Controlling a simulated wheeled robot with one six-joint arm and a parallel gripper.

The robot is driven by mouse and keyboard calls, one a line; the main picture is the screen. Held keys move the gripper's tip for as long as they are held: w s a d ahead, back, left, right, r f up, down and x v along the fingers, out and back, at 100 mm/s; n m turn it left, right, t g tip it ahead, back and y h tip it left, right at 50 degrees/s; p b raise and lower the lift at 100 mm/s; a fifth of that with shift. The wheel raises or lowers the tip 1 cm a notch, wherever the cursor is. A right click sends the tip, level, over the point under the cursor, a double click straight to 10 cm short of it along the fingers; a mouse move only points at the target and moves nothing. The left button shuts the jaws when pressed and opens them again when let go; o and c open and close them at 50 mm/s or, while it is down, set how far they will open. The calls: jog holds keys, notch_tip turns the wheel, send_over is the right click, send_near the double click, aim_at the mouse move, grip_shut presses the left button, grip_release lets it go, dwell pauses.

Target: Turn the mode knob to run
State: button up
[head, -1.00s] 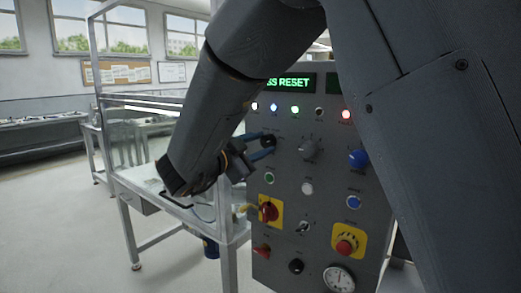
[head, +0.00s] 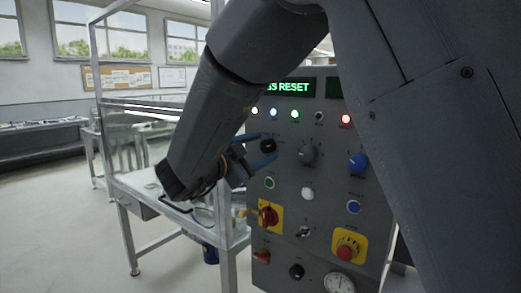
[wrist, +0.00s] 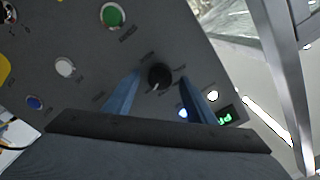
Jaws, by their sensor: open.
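A grey control panel (head: 330,190) stands upright in front of me. A small black knob (head: 267,146) sits at its upper left; it also shows in the wrist view (wrist: 160,76), with a pale mark on its edge toward the gripper. The labels are too small to read, so I cannot tell if it is the mode knob. My gripper (head: 267,149) is open, with one blue finger on each side of this knob. In the wrist view the fingers (wrist: 160,85) stand apart from the knob, with a gap on both sides. A larger grey knob (head: 308,153) sits to its right.
A blue knob (head: 358,162), a red switch on yellow (head: 268,216), a red button on yellow (head: 346,250) and a gauge (head: 338,282) share the panel. A metal-framed bench (head: 180,215) stands close on the left. Lit lamps run below the green display (head: 288,87).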

jog(key=b+v, duration=0.1)
jog(key=v, duration=0.6)
jog(key=shift+s+a+b, duration=0.25)
jog(key=shift+s+b, duration=0.05)
jog(key=shift+s, duration=0.05)
